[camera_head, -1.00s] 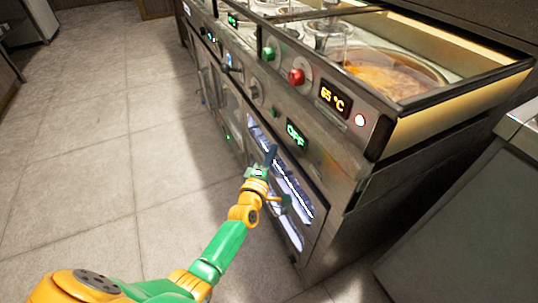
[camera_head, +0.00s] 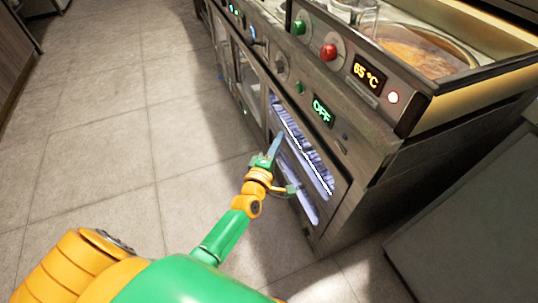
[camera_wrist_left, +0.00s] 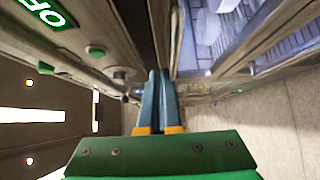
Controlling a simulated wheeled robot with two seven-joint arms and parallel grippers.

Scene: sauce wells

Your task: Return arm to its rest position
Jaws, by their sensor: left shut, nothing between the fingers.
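My left arm comes in from the lower left of the head view, green and orange. Its gripper (camera_head: 276,146) is shut and empty, in front of the lower cabinet doors of the steel cooking unit. In the left wrist view the two blue-grey fingers (camera_wrist_left: 159,98) lie side by side with nothing between them. The lit glass door (camera_head: 305,150) is close beside the gripper; I cannot tell whether they touch. My right gripper is in neither view.
The cooking unit carries a 65 °C display (camera_head: 368,76), an OFF display (camera_head: 322,112), a red knob (camera_head: 328,52) and a sauce well (camera_head: 420,55) on top. A grey cabinet (camera_head: 465,225) stands at the right. The tiled floor (camera_head: 110,130) at the left is clear.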

